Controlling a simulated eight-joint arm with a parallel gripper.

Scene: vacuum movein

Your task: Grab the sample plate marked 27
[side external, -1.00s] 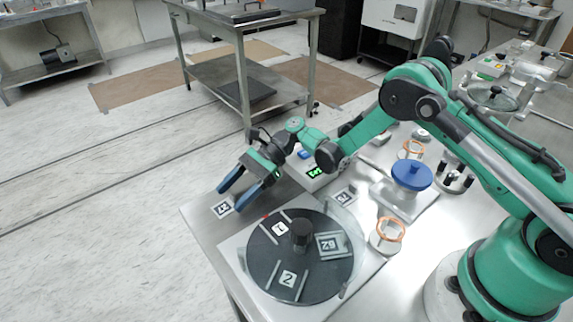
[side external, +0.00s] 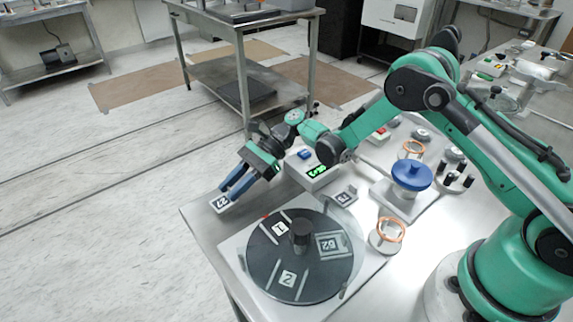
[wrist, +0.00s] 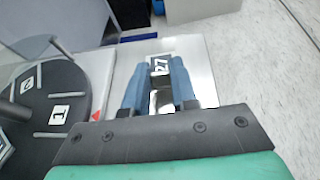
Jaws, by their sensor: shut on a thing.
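The sample plate marked 27 (side external: 221,203) lies at the left corner of the metal table, its white-bordered tag facing up. It also shows in the wrist view (wrist: 160,66), between the tips of the blue fingers. My gripper (side external: 231,193) reaches down to the plate and is shut on it. The plate looks at table level; I cannot tell whether it is lifted. The fingers hide part of it.
The table edge is close at left.

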